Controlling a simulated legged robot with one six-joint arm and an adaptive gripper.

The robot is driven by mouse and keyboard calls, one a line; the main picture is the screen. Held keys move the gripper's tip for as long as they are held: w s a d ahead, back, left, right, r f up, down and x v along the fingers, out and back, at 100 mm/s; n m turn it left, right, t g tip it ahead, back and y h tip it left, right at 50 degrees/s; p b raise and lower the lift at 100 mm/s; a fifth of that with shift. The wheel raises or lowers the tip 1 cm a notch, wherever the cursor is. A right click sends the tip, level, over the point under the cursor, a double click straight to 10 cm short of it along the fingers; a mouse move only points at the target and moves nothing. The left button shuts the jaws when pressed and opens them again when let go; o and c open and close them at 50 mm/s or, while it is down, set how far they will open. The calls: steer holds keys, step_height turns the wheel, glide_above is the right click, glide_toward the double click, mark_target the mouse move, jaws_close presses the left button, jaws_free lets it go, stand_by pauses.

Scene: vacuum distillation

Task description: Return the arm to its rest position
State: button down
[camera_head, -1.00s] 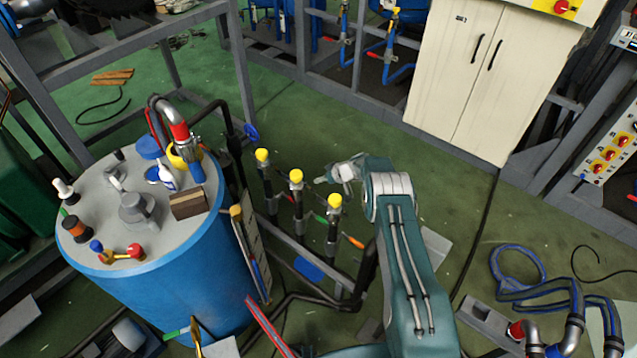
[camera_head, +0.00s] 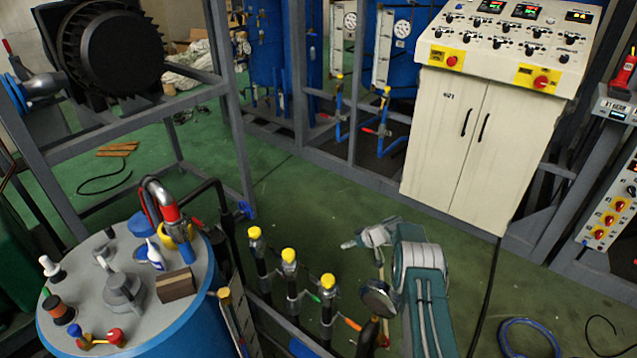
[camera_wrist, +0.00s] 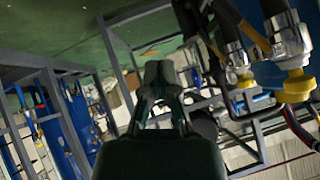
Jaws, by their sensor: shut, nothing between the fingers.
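My arm rises from the bottom of the head view, its teal and grey links folded over the green floor. My gripper (camera_head: 350,244) is the small grey end pointing left, in open air behind the yellow-capped valves (camera_head: 289,256). In the wrist view my gripper (camera_wrist: 160,75) shows dark at the centre, its fingers together and holding nothing.
A blue tank (camera_head: 140,344) with fittings on its grey lid stands at left. A white control cabinet (camera_head: 465,140) stands at the back right. Grey frames (camera_head: 225,110) and a motor (camera_head: 110,50) are at the back left. Green floor (camera_head: 330,190) lies open between them.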

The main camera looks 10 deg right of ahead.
step_height(320, 180, up, 21)
steer(key=s+a+m+g+h, duration=0.1)
steer(key=s+a+h, duration=0.1)
steer(key=s+a, duration=0.1)
steer(key=s+a+r+m+h, duration=0.2)
steer(key=s+r, duration=0.9)
steer(key=r, duration=0.5)
steer(key=s+a+r+m+h, duration=0.1)
steer(key=s+r, duration=0.3)
steer(key=s, duration=0.4)
steer(key=s+r+m+h, duration=0.1)
steer(key=s+r, duration=0.3)
steer(key=s, duration=0.4)
steer(key=s+d+f+m+t+h, duration=0.1)
steer(key=s+m+t+h, duration=0.1)
steer(key=s, duration=1.6)
steer(key=shift+s+d+f+m, duration=0.15)
steer(key=shift+d+f+m, duration=0.15)
steer(key=shift+f, duration=0.1)
